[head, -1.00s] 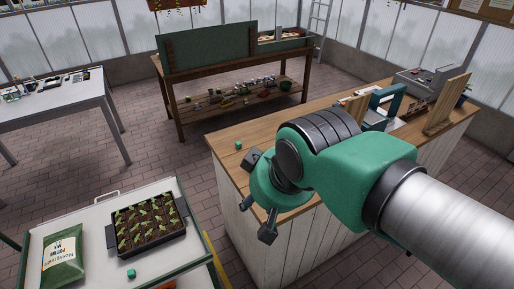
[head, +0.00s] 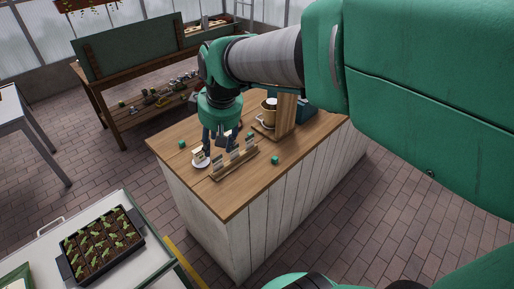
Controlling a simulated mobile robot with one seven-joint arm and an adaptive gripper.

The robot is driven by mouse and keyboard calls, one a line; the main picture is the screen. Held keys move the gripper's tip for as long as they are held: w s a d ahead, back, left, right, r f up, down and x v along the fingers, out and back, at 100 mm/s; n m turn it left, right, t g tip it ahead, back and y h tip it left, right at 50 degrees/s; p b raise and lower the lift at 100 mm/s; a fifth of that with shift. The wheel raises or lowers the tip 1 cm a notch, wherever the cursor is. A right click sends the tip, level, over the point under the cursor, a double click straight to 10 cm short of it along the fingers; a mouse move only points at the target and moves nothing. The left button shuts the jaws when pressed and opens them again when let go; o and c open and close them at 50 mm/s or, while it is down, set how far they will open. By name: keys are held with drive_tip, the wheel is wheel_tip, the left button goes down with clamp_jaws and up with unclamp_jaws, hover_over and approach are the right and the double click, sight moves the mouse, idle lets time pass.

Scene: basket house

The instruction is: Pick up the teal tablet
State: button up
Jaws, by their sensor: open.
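My gripper (head: 217,145) points down over the wooden counter, fingers apart, near a small wooden rack of upright cards (head: 234,161) and a white round dish (head: 200,159). I see nothing held between the fingers. A dark teal object (head: 308,109) stands at the back right of the counter, partly hidden behind a wooden stand; I cannot tell whether it is the tablet. Small teal blocks also lie on the counter, one left of the gripper (head: 182,143) and one right of the rack (head: 275,159).
The counter (head: 239,200) has clear wood along its front left. A wooden stand (head: 287,115) and a cup (head: 268,113) stand near the gripper. A black seedling tray (head: 101,243) sits on a pale table at lower left. A workbench (head: 113,120) stands behind.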

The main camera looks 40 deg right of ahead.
drive_tip(key=w+d+f+g+p, duration=0.1)
drive_tip(key=w+d+f, duration=0.25)
drive_tip(key=d, duration=0.55)
drive_tip(key=w+d+f+g+p, duration=0.15)
drive_tip(key=d+f, duration=0.25)
drive_tip(key=d, duration=0.4)
drive_tip(key=s+d+f+n+y, duration=0.1)
drive_tip(key=d+f, duration=1)
drive_tip(key=d, duration=0.5)
drive_tip(key=shift+s+d+f+p, duration=0.15)
drive_tip(key=shift+d+f+p, duration=0.1)
drive_tip(key=shift+p, duration=0.05)
drive_tip(key=shift+f, duration=0.1)
hover_over(275, 158)
drive_tip(key=shift+s+d+f+b, duration=0.1)
drive_tip(key=shift+f+b, duration=0.15)
drive_tip(key=shift+f, duration=1.85)
drive_tip(key=shift+s+d+f+b, duration=0.1)
drive_tip(key=shift+f+b, duration=0.1)
drive_tip(key=shift+f, duration=1.9)
drive_tip(key=shift+w+a+f+b, duration=0.15)
drive_tip(key=shift+f+b, duration=0.3)
drive_tip(key=shift+f, duration=2.15)
